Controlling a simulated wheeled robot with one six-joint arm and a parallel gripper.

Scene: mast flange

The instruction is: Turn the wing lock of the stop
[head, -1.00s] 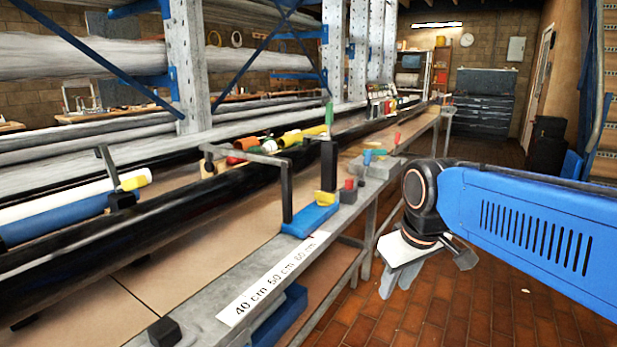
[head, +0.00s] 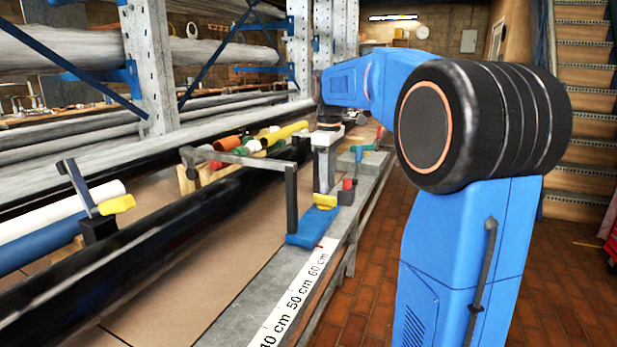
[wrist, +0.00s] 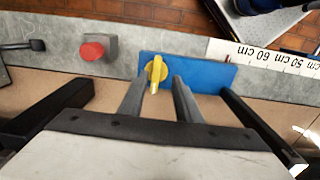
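The stop is a blue block (head: 308,228) on the grey rail, with a grey upright and a bent arm (head: 291,195). Its yellow wing lock (head: 325,201) sits at the block's far end. In the wrist view the wing lock (wrist: 156,70) is on the blue block (wrist: 208,75), its wing pointing down in the picture, across the block. My gripper (head: 324,175) hangs over that end, fingers down. In the wrist view my gripper's two grey fingers (wrist: 157,88) are apart, with the wing's lower end between them. I cannot tell whether they touch it.
A red button on a grey box (head: 347,185) stands just beyond the block; it also shows in the wrist view (wrist: 92,50). A scale strip (head: 295,295) runs along the rail. Another lever with a yellow grip (head: 118,204) is at left. The brick floor at right is open.

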